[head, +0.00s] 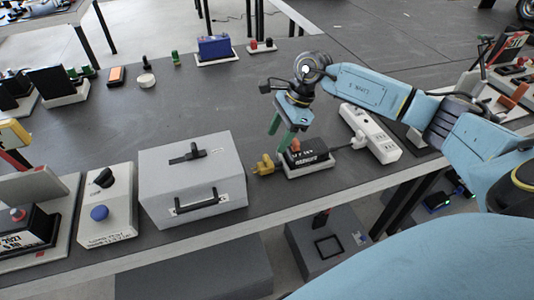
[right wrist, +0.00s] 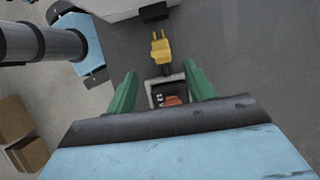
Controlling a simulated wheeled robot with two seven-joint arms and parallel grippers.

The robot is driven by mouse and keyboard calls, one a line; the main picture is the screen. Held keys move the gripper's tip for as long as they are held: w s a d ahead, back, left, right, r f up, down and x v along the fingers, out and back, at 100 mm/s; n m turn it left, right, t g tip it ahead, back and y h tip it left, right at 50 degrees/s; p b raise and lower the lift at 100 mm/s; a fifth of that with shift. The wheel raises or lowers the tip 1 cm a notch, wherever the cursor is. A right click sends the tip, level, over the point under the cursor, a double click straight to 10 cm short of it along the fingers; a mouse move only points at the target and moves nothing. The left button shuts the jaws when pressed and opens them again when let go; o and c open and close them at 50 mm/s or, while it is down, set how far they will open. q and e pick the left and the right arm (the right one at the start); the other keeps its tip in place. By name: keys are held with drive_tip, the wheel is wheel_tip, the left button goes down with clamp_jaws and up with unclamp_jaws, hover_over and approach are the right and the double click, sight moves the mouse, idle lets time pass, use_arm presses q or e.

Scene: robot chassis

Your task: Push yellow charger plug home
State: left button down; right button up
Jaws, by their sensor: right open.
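The yellow charger plug (head: 264,165) lies at the left end of a black device with a red switch (head: 308,158) on a pale base. In the right wrist view the yellow plug (right wrist: 160,48) shows beyond the fingertips, with its narrow prongs pointing up in the picture, away from the device. Whether it is seated in anything I cannot tell. My right gripper (head: 281,128) is above the device, its green fingers pointing down. In the right wrist view the gripper (right wrist: 162,85) is open, with the device (right wrist: 159,91) visible between its fingers. My left gripper is not in view.
A white power strip (head: 371,133) lies right of the device. A grey case (head: 190,180) stands left of the plug, with a blue-button box (head: 105,215) beyond it. The table's front edge is close.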

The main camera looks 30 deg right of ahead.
sight(267, 157)
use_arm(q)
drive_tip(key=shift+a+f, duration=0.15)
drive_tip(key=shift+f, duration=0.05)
use_arm(e)
drive_tip(key=x, duration=0.7)
drive_tip(key=shift+w+a+f, duration=0.1)
drive_tip(key=shift+a+f, duration=0.1)
drive_tip(key=shift+f, duration=0.1)
drive_tip(key=shift+c, duration=0.4)
clamp_jaws()
drive_tip(key=shift+w+a+b, duration=0.25)
drive_tip(key=shift+a, duration=0.7)
drive_tip(key=shift+w+a+b, duration=0.25)
drive_tip(key=shift+a, duration=0.7)
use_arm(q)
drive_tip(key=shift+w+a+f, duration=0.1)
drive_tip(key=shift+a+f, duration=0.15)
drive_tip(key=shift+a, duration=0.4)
